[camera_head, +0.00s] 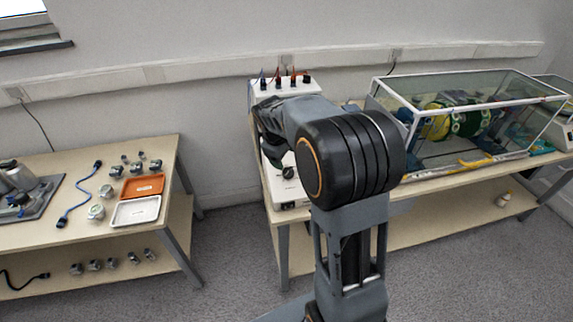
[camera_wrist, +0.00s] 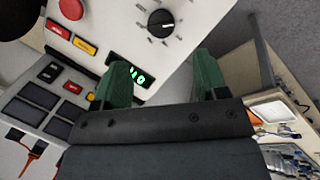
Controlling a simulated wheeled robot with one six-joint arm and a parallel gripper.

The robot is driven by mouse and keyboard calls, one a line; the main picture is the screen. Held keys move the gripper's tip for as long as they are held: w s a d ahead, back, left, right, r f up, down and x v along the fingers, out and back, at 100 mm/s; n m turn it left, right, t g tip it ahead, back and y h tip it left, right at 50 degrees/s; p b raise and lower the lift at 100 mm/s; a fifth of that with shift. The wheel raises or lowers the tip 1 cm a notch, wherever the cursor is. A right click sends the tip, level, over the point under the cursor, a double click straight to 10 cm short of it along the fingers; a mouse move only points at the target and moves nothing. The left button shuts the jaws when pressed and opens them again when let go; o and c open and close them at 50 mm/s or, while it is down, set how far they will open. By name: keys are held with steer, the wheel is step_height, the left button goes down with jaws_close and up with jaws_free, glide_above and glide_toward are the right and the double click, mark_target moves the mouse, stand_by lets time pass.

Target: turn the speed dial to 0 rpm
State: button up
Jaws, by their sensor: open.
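The speed dial (camera_wrist: 160,23) is a round black knob with a white pointer mark on a white panel, ringed by small tick dots, at the top of the wrist view. My gripper (camera_wrist: 162,62) has its two green fingers apart, with nothing between them. The fingertips lie below the dial in the picture and look clear of it. A green-lit display (camera_wrist: 137,75) shows beside the left finger, which partly covers it; I cannot read its number surely. In the head view a dark knob (camera_head: 288,172) shows on the white unit, and my arm hides much of it.
A red button (camera_wrist: 71,9) and red and yellow switches sit left of the dial. In the head view, a glass-walled enclosure (camera_head: 470,115) holding a green and yellow drum stands right on the same bench. A left table (camera_head: 90,228) bears an orange tray (camera_head: 143,186) and small parts.

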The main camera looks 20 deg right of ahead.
steer(key=shift+v, duration=2.35)
